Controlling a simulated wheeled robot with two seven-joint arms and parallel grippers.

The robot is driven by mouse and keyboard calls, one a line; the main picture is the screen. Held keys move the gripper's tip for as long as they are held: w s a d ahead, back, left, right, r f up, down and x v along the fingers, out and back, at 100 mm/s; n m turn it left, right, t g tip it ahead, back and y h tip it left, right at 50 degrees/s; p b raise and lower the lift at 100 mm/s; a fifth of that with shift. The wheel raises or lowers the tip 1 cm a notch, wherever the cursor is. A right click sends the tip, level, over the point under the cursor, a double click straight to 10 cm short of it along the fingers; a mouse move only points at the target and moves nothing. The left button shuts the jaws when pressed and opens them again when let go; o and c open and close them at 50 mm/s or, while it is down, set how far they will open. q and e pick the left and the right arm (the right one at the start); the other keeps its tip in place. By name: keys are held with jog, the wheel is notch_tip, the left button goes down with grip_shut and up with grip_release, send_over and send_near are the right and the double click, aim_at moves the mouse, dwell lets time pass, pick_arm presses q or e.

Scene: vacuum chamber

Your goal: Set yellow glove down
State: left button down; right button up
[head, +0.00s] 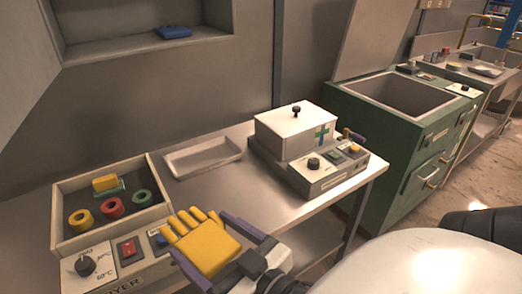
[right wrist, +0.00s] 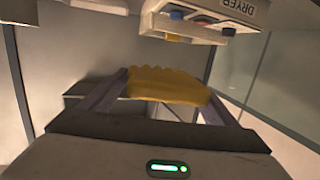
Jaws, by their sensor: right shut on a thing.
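The yellow glove (head: 207,243) is held between the two purple-grey fingers of my right gripper (head: 222,248), palm and fingers showing, in front of the table's near edge and beside the dryer in the head view. In the right wrist view the glove (right wrist: 168,84) lies between the fingers of the gripper (right wrist: 160,95), which is shut on it. The glove appears clear of any surface, though its underside is hidden. My left gripper is not in view.
The dryer (head: 135,252) with several coloured rings stands left on the metal table (head: 215,185). A shallow white tray (head: 203,158) lies behind. A lidded white box (head: 295,125) with a control panel stands right. Table between them is bare. A green sink cabinet (head: 385,150) stands farther right.

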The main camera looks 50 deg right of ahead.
jog(key=w+d+f+h+b, duration=0.1)
jog(key=w+d+f+b, duration=0.45)
jog(key=w+f, duration=0.25)
jog(key=m+h+b, duration=0.3)
jog(key=b, duration=0.6)
send_over(216, 207)
jog(key=s+a, duration=0.3)
jog(key=s, duration=0.1)
jog(key=shift+g, duration=0.4)
jog(key=f, duration=0.8)
jog(key=shift+d+f, duration=0.1)
jog(key=shift+d, duration=0.1)
jog(key=shift+f+b, duration=0.3)
jog(key=shift+f, duration=0.3)
notch_tip(216, 207, down, 3)
jog(key=shift+b, duration=0.45)
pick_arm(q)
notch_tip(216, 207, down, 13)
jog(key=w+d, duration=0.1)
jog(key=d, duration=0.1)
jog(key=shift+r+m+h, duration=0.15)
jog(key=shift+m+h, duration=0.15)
pick_arm(e)
jog(key=shift+r, duration=0.1)
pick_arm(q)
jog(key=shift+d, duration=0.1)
